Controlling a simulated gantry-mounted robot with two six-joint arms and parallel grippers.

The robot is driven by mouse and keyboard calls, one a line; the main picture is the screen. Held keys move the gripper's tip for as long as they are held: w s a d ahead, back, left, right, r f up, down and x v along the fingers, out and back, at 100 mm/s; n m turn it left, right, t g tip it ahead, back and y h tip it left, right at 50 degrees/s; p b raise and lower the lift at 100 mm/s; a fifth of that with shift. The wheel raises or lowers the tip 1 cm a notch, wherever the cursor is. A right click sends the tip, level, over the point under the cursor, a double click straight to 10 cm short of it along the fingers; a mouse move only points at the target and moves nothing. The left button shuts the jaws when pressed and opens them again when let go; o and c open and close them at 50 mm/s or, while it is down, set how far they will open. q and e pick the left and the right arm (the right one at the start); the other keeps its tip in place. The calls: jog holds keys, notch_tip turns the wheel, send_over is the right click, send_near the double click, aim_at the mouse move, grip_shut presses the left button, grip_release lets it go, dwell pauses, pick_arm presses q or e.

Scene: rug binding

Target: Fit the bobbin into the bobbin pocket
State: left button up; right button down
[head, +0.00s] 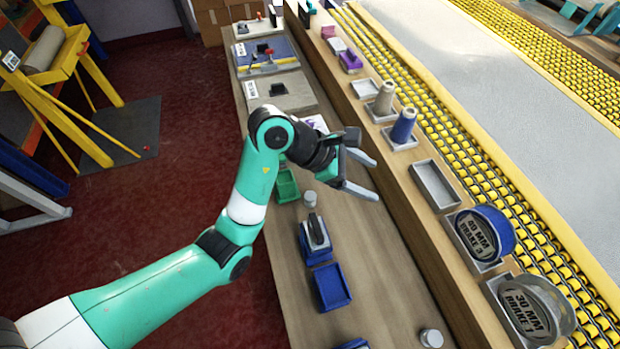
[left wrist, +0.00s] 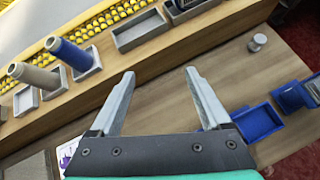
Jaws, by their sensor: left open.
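My left gripper (head: 368,178) is open and empty above the wooden bench, beside the raised ledge. Its two fingers also show apart in the left wrist view (left wrist: 160,75). I cannot tell for certain which thing is the bobbin. A blue thread spool (head: 404,125) and a beige one (head: 384,98) stand upright in small grey trays on the ledge; the blue spool (left wrist: 70,54) is left of the fingers in the left wrist view. A small grey cylinder (head: 431,338) stands on the bench near the front. An empty grey tray (head: 435,186) lies on the ledge. I cannot identify the bobbin pocket.
A blue tray (head: 331,287) and a blue-based device (head: 314,240) stand on the bench below the gripper. A green tray (head: 287,185) is beside the arm. Two labelled brake rolls (head: 480,235) sit on the ledge. A yellow roller conveyor (head: 490,150) runs behind it.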

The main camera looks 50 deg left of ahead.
pick_arm(q)
jog(key=s+a+f+n+g+y, duration=0.3)
jog(key=s+a+f+n+y, duration=0.15)
jog(key=a+f, duration=0.65)
send_near(310, 196)
jog(key=shift+g, duration=0.3)
jog(key=b+x, duration=0.5)
jog(key=x, duration=0.4)
jog(key=shift+w, duration=0.2)
jog(key=shift+r+n, duration=0.1)
jog(key=shift+n, duration=0.15)
jog(key=shift+c, duration=0.3)
grip_shut()
